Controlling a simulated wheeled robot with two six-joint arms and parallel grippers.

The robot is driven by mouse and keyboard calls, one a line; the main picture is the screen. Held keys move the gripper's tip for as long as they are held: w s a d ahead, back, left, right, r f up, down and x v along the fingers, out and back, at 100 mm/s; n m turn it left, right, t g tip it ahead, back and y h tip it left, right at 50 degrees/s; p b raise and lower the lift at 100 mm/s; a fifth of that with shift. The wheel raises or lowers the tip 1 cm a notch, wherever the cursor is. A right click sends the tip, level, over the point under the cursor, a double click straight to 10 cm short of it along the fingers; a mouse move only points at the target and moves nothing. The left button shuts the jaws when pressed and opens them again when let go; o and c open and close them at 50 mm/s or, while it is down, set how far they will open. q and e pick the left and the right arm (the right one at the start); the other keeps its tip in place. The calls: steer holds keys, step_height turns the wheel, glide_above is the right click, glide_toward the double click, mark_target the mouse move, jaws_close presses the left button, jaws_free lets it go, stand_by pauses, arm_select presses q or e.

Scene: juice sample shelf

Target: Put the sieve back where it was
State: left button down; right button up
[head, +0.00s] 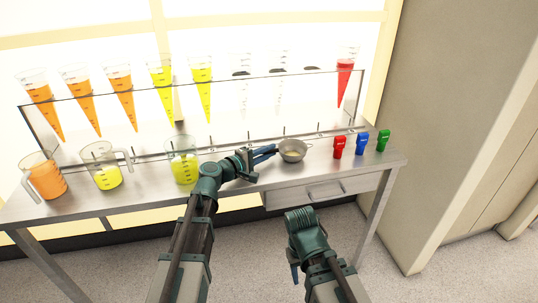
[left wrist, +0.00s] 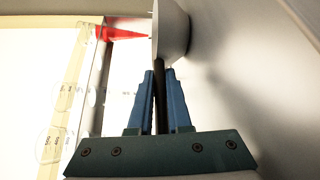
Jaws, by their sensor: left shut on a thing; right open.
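The sieve is a small grey metal bowl (head: 293,151) with a dark handle. It is over the right part of the steel table, close to the rack's front; whether it touches the table I cannot tell. My left gripper (head: 264,153) is shut on the handle, with the bowl just beyond its fingertips. In the left wrist view the blue fingers (left wrist: 161,98) hold the dark handle between them, and the sieve bowl (left wrist: 172,30) shows at the top. My right gripper (head: 294,268) is low in front of the table, empty and open, its fingers partly hidden.
A clear rack (head: 225,98) holds several cones: orange, yellow, empty-looking and one red (head: 345,80). Jugs stand left: orange (head: 46,177), yellow (head: 104,170) and yellow-green (head: 184,165). Red (head: 338,147), blue (head: 362,144) and green (head: 383,141) clips stand right. A drawer (head: 325,190) is below.

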arm_select(q)
steer(key=shift+f, duration=0.15)
steer(key=c, duration=0.9)
jaws_free()
steer(key=shift+o, duration=0.2)
steer(key=shift+s+a+r, duration=0.1)
steer(key=shift+s+r, duration=0.05)
steer(key=shift+r, duration=0.15)
steer(key=p+v, duration=0.1)
steer(key=v, duration=1)
steer(key=shift+s+a, duration=0.2)
steer(key=shift+a, duration=0.1)
steer(key=shift+f, duration=0.1)
